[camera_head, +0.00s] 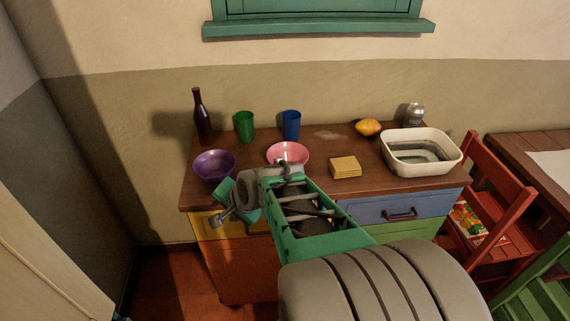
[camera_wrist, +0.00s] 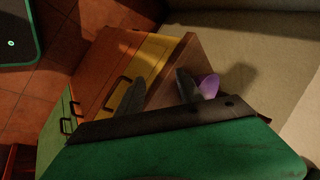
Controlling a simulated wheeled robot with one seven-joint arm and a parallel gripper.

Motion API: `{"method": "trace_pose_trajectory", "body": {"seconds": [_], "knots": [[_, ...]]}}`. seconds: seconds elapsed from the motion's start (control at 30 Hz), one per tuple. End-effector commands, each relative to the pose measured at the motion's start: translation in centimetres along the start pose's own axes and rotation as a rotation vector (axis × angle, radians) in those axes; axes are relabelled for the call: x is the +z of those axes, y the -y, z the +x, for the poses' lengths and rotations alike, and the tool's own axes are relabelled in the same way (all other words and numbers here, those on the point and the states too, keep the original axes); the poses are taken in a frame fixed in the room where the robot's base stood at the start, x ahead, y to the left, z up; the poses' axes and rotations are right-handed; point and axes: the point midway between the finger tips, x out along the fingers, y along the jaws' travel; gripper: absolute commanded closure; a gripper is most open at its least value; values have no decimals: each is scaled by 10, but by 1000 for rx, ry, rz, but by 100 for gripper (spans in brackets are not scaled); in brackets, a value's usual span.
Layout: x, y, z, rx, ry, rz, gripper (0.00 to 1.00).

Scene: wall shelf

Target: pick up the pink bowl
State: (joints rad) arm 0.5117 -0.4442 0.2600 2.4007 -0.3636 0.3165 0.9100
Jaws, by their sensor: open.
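The pink bowl (camera_head: 288,152) stands upright on the wooden table, near its middle. My arm's wrist covers part of its front edge in the head view. I do not see the bowl in the wrist view. My gripper (camera_wrist: 161,92) is open, with its two dark fingers apart and nothing between them. In the head view my gripper's green body is near the table's front left edge, left of and nearer than the pink bowl. Its fingertips are not clear there.
A purple bowl (camera_head: 214,166) stands at the table's left; it shows beside a finger in the wrist view (camera_wrist: 209,87). Behind are a dark bottle (camera_head: 202,122), a green cup (camera_head: 244,127) and a blue cup (camera_head: 291,126). A yellow block (camera_head: 345,167) and white basin (camera_head: 391,164) stand right.

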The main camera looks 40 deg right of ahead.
Motion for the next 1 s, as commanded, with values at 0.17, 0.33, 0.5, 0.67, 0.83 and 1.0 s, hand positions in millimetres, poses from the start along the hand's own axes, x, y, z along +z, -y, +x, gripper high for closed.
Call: {"method": "trace_pose_trajectory", "body": {"seconds": [0.17,0.33,0.5,0.67,0.83,1.0], "knots": [[-116,-41,17,-368,-122,1003,57],[-177,-70,-5,-651,-124,1497,57],[-194,-65,7,-699,-109,1571,57],[-210,-53,35,-697,-111,1566,57],[-220,-48,51,-697,-113,1565,57],[-234,-42,77,-695,-111,1565,57]]}}
